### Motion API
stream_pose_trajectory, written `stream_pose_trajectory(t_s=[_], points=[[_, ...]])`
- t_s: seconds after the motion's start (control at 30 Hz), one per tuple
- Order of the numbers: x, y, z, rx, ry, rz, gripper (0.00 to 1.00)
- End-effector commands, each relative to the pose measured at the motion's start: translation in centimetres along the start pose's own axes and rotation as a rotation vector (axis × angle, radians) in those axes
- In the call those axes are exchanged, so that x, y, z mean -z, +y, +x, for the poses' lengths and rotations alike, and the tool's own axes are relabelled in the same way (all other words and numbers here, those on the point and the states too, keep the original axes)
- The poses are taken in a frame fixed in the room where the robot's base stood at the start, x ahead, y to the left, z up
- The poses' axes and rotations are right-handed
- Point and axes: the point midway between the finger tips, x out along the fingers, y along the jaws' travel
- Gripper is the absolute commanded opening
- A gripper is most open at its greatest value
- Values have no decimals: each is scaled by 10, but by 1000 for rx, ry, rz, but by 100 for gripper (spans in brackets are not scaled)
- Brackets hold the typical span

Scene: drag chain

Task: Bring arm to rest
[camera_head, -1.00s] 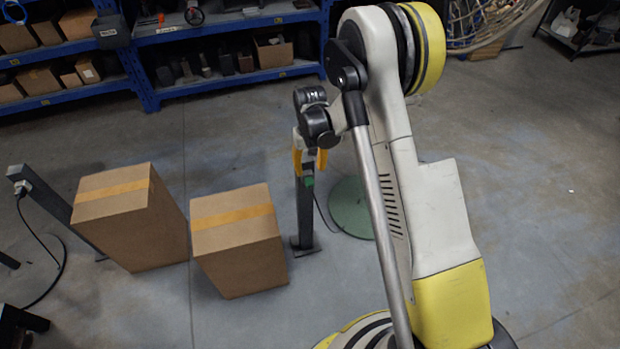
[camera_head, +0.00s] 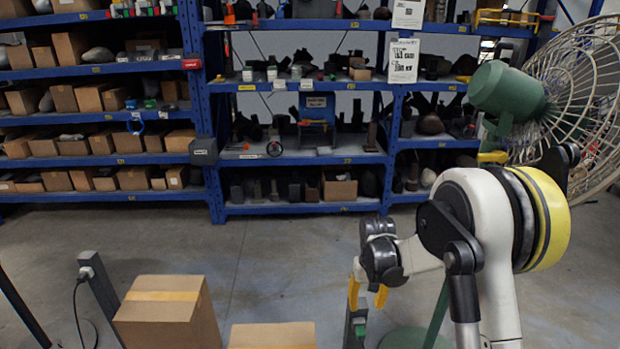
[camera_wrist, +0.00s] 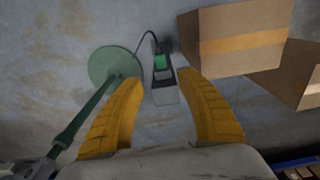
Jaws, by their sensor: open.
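My gripper (camera_head: 367,296) hangs from my arm at the right of the head view, with its yellow fingers pointing down. In the wrist view my gripper (camera_wrist: 158,100) shows both yellow fingers spread apart, with nothing between them. A dark post (camera_head: 353,326) with a green part near its top stands below and just left of the gripper. The post's green part (camera_wrist: 160,63) shows beyond the fingertips in the wrist view, apart from them.
Two taped cardboard boxes, one at the left (camera_head: 165,312) and one nearer the middle (camera_head: 272,337), stand on the floor. A green fan (camera_head: 508,92) stands at the right behind my arm, on a round green base (camera_wrist: 113,66). Blue shelving (camera_head: 300,208) lines the back.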

Motion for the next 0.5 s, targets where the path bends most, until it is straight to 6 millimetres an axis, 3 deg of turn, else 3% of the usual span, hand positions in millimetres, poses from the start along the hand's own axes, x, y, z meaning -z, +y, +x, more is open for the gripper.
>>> stream_pose_trajectory(t_s=[0.3,0.5], points=[[-56,0,-134,0,177,0,44],[-112,0,-194,0,300,0,44]])
